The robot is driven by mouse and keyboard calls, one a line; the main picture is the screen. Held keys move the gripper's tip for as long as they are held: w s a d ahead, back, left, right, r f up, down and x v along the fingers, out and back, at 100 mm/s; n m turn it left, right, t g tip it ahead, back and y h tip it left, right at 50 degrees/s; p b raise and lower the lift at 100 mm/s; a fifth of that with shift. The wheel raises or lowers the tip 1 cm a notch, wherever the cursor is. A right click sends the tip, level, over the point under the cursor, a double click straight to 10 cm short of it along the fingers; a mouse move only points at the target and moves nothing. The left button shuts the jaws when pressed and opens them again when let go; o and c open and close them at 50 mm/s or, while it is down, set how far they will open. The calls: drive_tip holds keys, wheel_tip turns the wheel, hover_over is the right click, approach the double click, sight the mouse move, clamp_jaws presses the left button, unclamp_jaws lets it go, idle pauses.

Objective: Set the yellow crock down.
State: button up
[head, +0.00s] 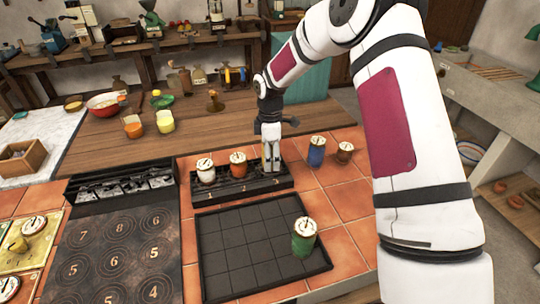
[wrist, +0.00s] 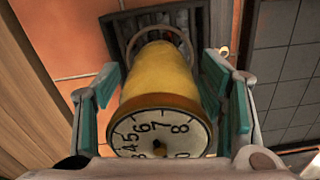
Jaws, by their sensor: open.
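The yellow crock (wrist: 160,82), with a numbered dial on its lid, sits between the two teal finger pads of my gripper (wrist: 165,95) in the wrist view. The fingers are open, with a gap showing on each side. In the head view my gripper (head: 270,150) points down at the right end of the black rack (head: 240,188), and little of the crock shows between the fingers. The crock appears upright in the rack's right-hand place; its base contact is hidden. A white crock (head: 205,173) and an orange crock (head: 238,166) stand in the rack to the left.
A blue crock (head: 317,152) and a brown crock (head: 344,153) stand on the tiles to the right. A green crock (head: 303,240) stands on the dark gridded tray (head: 240,258) in front. A numbered stove top (head: 115,255) lies left. Bowls and cups are on the wooden counter behind.

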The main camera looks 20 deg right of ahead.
drive_tip(key=shift+r, duration=0.15)
wheel_tip(320, 180, up, 11)
drive_tip(key=shift+f, duration=0.1)
drive_tip(key=shift+s+r, duration=0.1)
drive_tip(key=shift+r, duration=0.7)
drive_tip(key=s+r+m+t+h, duration=0.1)
drive_tip(key=s+r+m, duration=0.3)
drive_tip(key=s+r, duration=0.4)
drive_tip(key=s+r+m+t, duration=0.1)
drive_tip(key=s+r+m, duration=0.3)
drive_tip(key=s, duration=0.6)
drive_tip(key=s+m+t+y, duration=0.1)
drive_tip(key=s+m, duration=0.7)
drive_tip(key=s, duration=1.2)
drive_tip(key=shift+s+d+f+t, duration=0.15)
drive_tip(key=shift+s+t, duration=0.15)
drive_tip(key=shift+s, duration=0.05)
